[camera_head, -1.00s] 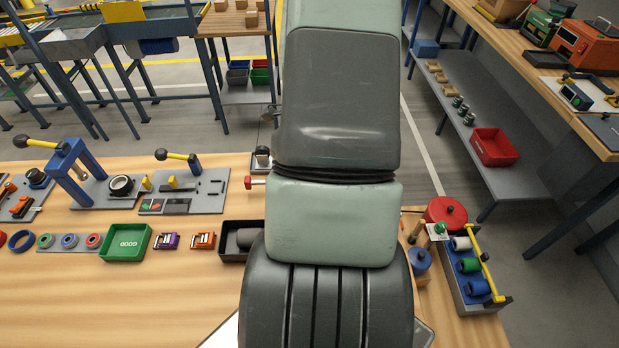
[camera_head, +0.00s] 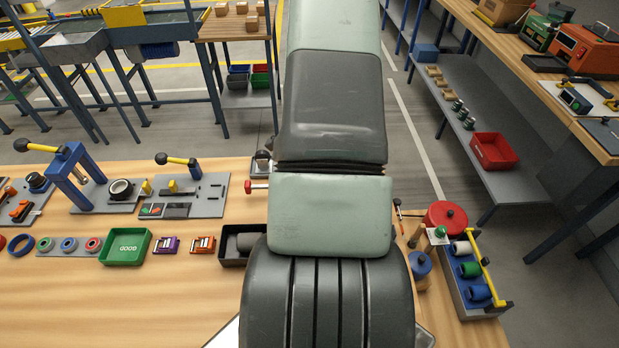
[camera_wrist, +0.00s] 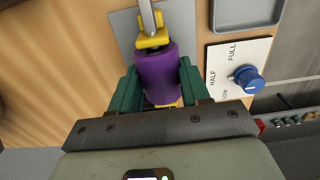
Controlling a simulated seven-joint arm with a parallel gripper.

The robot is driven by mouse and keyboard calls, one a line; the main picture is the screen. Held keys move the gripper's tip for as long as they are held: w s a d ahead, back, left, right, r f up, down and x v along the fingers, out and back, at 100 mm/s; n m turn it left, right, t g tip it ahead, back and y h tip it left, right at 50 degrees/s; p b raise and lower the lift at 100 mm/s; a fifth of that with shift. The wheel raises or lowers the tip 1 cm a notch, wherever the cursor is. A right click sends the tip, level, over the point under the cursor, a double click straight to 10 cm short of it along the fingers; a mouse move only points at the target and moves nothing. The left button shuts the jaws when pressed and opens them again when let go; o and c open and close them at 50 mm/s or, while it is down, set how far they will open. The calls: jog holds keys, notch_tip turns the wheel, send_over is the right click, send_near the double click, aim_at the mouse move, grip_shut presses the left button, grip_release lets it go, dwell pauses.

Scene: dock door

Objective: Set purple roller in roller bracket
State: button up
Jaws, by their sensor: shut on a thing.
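The purple roller (camera_wrist: 158,70) is between the two green fingers of my gripper (camera_wrist: 160,76) in the wrist view. The fingers are shut on its sides. A yellow bracket piece (camera_wrist: 153,41) with a metal rod (camera_wrist: 148,15) rising from it is right at the roller's upper end. More yellow (camera_wrist: 170,104) shows at its lower end, partly hidden by the gripper. I cannot tell whether the roller sits in the bracket or only lies against it. In the head view my arm hides the gripper, roller and bracket.
A blue knob (camera_wrist: 249,80) on a HALF/FULL plate is close right of the roller in the wrist view. In the head view a rack (camera_head: 466,287) of coloured rollers stands at the right, with a red drum (camera_head: 446,217) behind it. The bench's left front (camera_head: 100,310) is clear.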

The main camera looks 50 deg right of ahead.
jog(key=shift+f, duration=0.15)
jog(key=o, duration=1.3)
notch_tip(320, 180, up, 13)
jog(key=shift+f, duration=0.1)
